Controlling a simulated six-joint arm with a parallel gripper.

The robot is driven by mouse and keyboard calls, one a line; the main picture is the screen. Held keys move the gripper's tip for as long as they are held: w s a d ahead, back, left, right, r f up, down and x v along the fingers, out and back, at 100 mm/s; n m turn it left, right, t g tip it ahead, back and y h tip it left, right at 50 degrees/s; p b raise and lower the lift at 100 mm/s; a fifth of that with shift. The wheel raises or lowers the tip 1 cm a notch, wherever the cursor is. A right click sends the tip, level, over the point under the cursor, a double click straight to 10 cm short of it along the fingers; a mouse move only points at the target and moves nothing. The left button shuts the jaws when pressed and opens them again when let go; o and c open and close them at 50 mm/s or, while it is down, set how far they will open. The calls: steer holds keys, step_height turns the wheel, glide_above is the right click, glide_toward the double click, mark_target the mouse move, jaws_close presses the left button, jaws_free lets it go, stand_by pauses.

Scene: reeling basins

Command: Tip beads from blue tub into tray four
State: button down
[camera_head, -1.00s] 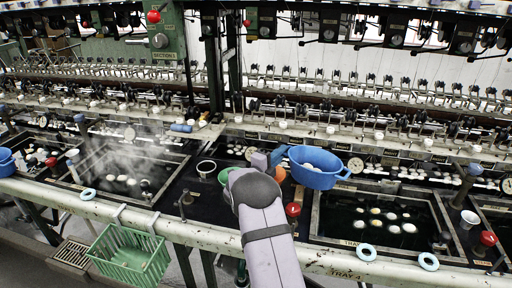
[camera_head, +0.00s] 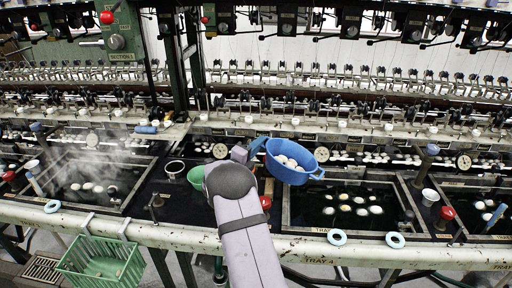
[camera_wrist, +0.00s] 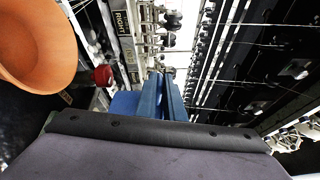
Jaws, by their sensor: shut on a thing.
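The blue tub (camera_head: 296,175) is held up in the air at the back left part of the tray four basin in the head view. It tilts down toward the right and white beads (camera_head: 288,162) show inside it. My gripper (camera_head: 257,150) is shut on the tub's left end; my arm hides part of the hold. In the wrist view my gripper's blue fingers (camera_wrist: 163,98) are together, with a bit of blue tub (camera_wrist: 125,104) beside them. Tray four (camera_head: 285,213), with its label on the front rail, is a dark water-filled basin with several pale pieces (camera_head: 361,210) in it.
A green bowl (camera_head: 196,177) stands left of my arm. An orange bowl (camera_wrist: 38,38) and a red knob (camera_wrist: 103,75) are close in the wrist view. A steaming basin (camera_head: 92,180) and a green basket (camera_head: 100,262) lie left. Blue rings (camera_head: 337,237) sit on the front rail.

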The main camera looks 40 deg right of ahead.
steer(key=s+r+m, duration=0.1)
steer(key=r+m, duration=0.2)
steer(key=s+r+m, duration=0.1)
steer(key=m, duration=0.1)
steer(key=shift+s+d+r, duration=0.15)
steer(key=shift+s+d, duration=0.15)
steer(key=shift+d, duration=0.1)
steer(key=s+d+r+m+b, duration=0.2)
steer(key=s+m+b, duration=0.1)
steer(key=s+m, duration=0.2)
steer(key=s+d+r+m+g+b, duration=0.1)
steer(key=s+m+b, duration=0.3)
steer(key=s, duration=0.5)
steer(key=s+d+r+m+h+b, duration=0.1)
steer(key=s+d+r+m+b, duration=0.2)
steer(key=s+m, duration=0.3)
steer(key=shift+s+d+g+b, duration=0.4)
steer(key=shift+s+b, duration=0.2)
steer(key=shift+s, duration=0.4)
stand_by(0.7)
steer(key=shift+s, duration=0.1)
stand_by(1.3)
